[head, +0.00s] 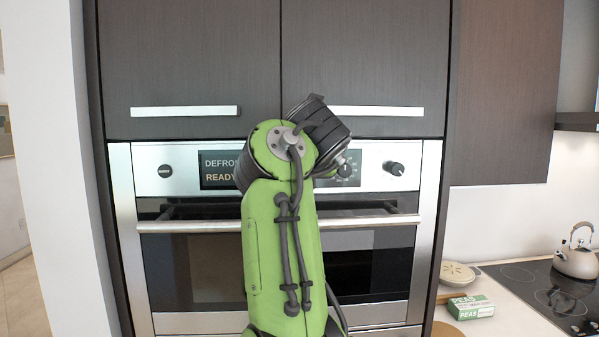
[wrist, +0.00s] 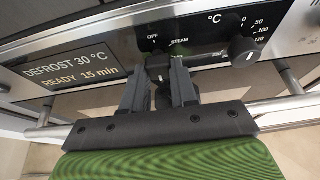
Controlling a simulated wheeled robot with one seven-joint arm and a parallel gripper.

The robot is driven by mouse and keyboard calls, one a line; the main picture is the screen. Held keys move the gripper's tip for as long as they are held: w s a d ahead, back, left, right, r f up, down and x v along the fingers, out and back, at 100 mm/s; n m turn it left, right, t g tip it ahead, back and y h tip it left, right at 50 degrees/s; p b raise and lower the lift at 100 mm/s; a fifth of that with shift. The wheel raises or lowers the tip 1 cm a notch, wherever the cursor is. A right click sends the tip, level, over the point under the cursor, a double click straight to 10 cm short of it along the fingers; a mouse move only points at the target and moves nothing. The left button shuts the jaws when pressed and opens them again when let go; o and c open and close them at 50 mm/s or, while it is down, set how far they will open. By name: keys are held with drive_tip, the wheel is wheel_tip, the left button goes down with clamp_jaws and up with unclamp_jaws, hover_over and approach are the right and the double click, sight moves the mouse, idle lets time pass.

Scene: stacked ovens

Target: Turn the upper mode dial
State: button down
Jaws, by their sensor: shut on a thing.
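The upper mode dial (wrist: 157,61) is a dark knob on the oven's control panel, with OFF and STEAM printed above it. My gripper (wrist: 159,76) is shut on this dial, one finger on each side. The fingers hide much of the dial and some of its labels, so I cannot tell its exact pointer position. In the head view my green arm covers part of the panel in front of the dial. The display (wrist: 72,74) reads DEFROST 30 °C, READY 15 min. It is partly covered by my arm in the head view (head: 219,169).
The temperature dial (wrist: 243,50) is close on the right, also in the head view (head: 394,168). The oven door handle (head: 370,222) runs below the panel. Cabinet handles (head: 184,111) are above. A PEAS box (head: 470,307) and a kettle (head: 575,257) stand at right.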

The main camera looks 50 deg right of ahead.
drive_tip(key=shift+f, duration=0.2)
drive_tip(key=c, duration=0.9)
unclamp_jaws()
drive_tip(key=shift+r, duration=0.1)
drive_tip(key=p+v, duration=0.3)
drive_tip(key=v, duration=1.2)
drive_tip(key=shift+s+a+r, duration=0.1)
drive_tip(key=shift+a+r, duration=0.15)
drive_tip(key=shift+r, duration=0.05)
